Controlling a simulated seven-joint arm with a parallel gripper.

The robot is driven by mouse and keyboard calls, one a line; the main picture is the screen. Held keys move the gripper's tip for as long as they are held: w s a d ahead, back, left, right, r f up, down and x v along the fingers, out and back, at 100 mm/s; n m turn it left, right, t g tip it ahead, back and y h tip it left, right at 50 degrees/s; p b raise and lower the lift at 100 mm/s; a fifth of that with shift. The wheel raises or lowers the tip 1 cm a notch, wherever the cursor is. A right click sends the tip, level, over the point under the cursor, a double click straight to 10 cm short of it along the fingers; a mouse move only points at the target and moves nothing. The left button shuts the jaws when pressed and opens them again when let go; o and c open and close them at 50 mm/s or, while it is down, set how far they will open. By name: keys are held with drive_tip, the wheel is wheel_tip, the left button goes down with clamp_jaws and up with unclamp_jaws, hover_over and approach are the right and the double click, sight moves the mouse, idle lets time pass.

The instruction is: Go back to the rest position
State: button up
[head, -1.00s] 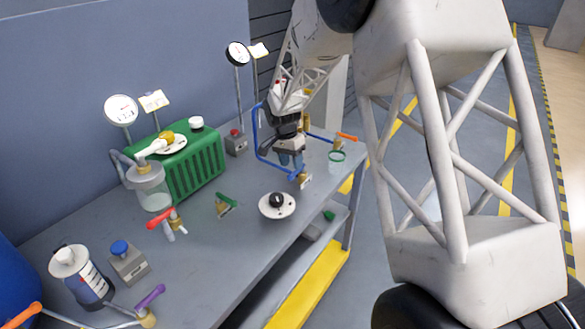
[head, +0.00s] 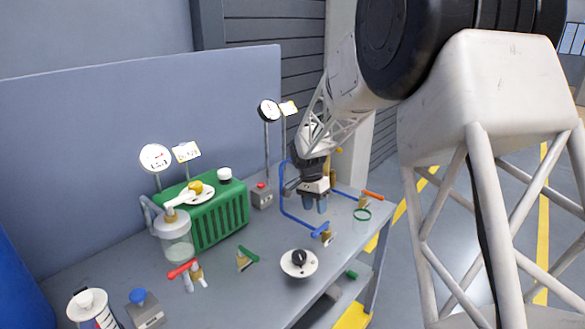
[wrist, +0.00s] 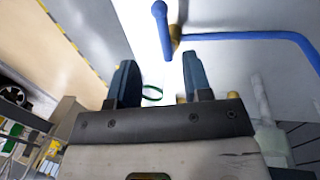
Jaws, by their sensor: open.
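My gripper (head: 315,207) hangs over the far right part of the bench, pointing down, with its blue fingers apart and nothing between them. In the wrist view my gripper (wrist: 157,75) shows the same open gap. A blue-handled valve (head: 322,231) on the blue pipe sits just below and beside the fingertips in the head view. The blue handle (wrist: 162,30) also shows beyond the fingers in the wrist view, apart from them. A green-rimmed clear cup (head: 361,216) stands right of the gripper.
The blue pipe (head: 284,196) rises beside my gripper. Two gauges, one on a tall post (head: 268,112), and a green ribbed unit (head: 221,218) stand behind and left. A black knob on a white disc (head: 299,262), a green-handled valve (head: 247,257) and a red-handled valve (head: 184,270) sit nearer.

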drive_tip(key=s+d+r+n+t, duration=0.1)
drive_tip(key=s+d+r+n, duration=0.1)
drive_tip(key=s+r, duration=0.65)
drive_tip(key=s+d+r+n+t, duration=0.15)
drive_tip(key=s+r, duration=0.35)
drive_tip(key=s, duration=0.7)
drive_tip(key=s+d+n+t+y, duration=0.1)
drive_tip(key=s+n, duration=0.4)
drive_tip(key=s, duration=2)
drive_tip(key=shift+r+t, duration=0.35)
drive_tip(key=shift+r, duration=0.05)
